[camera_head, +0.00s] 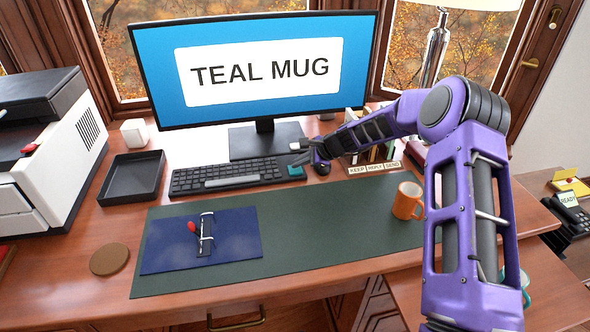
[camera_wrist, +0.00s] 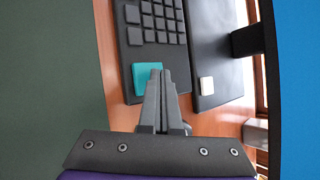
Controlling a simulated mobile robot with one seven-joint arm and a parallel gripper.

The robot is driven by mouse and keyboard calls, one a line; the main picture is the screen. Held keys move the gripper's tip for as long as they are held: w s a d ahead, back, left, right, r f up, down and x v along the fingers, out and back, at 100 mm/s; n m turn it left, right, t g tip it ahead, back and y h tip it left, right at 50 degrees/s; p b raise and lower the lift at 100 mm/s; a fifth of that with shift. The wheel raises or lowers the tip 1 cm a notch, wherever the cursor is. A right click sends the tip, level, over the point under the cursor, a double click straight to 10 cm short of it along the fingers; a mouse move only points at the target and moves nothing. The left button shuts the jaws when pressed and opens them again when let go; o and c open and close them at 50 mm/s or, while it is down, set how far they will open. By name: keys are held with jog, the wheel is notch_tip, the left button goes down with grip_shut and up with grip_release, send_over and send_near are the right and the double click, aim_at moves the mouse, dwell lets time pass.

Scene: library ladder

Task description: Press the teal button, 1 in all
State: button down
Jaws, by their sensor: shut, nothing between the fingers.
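The teal button (camera_head: 297,171) is a square key at the right end of the black keyboard (camera_head: 222,177). In the wrist view the button (camera_wrist: 145,75) lies just beyond the fingertips, and they cover part of its lower edge. My gripper (camera_head: 305,158) is shut and empty, low over that end of the keyboard; it also shows in the wrist view (camera_wrist: 161,75). I cannot tell whether the fingertips touch the button.
A monitor (camera_head: 353,60) reading "TEAL MUG" stands behind the keyboard. A keep/reply/send strip (camera_head: 374,169) and books are right of my gripper. An orange mug (camera_head: 404,201) stands on the green desk mat (camera_head: 330,220). A teal mug (camera_head: 524,284) is mostly hidden behind my arm.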

aim_at(299, 170)
jog(key=shift+f, duration=0.15)
dwell(0.4)
jog(key=shift+r+p, duration=0.45)
jog(key=shift+r, duration=0.4)
jog(key=shift+r+p, duration=1.7)
jog(key=shift+r, duration=0.8)
